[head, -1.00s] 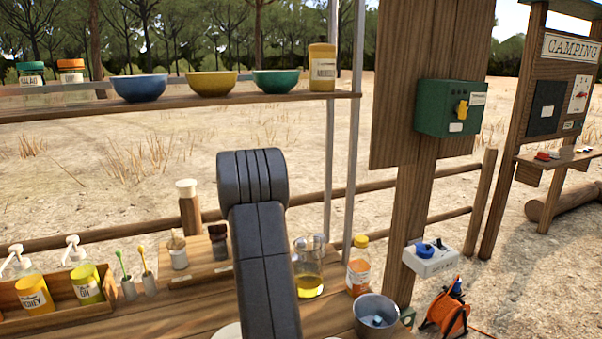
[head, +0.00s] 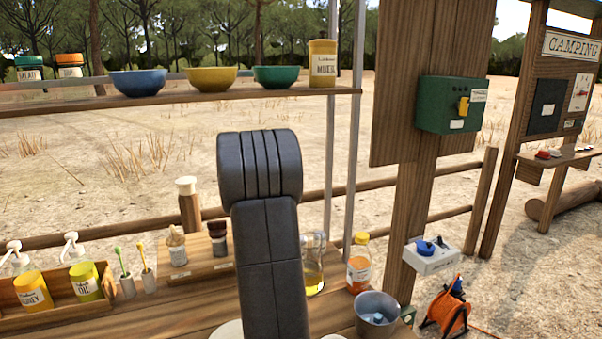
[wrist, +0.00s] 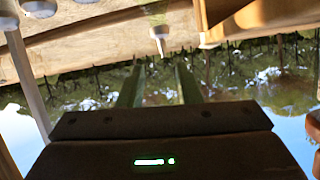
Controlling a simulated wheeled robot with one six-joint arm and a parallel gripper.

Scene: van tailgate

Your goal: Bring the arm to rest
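My arm (head: 268,230) stands up in the middle of the head view, a dark grey link with a ribbed, rounded top in front of the counter. My gripper is out of sight in the head view. In the wrist view my gripper (wrist: 158,86) shows as two dark fingers standing apart. Only background trees and sky show between them, so it is open and empty. The wrist view is upside down, with wooden surfaces at the top and sky at the bottom.
The wooden counter (head: 190,314) carries a glass jug (head: 315,275), an orange-labelled bottle (head: 359,266) and a metal pot (head: 376,310) right of my arm. A shelf (head: 180,97) with bowls and jars runs behind. A post with a green box (head: 452,104) stands right.

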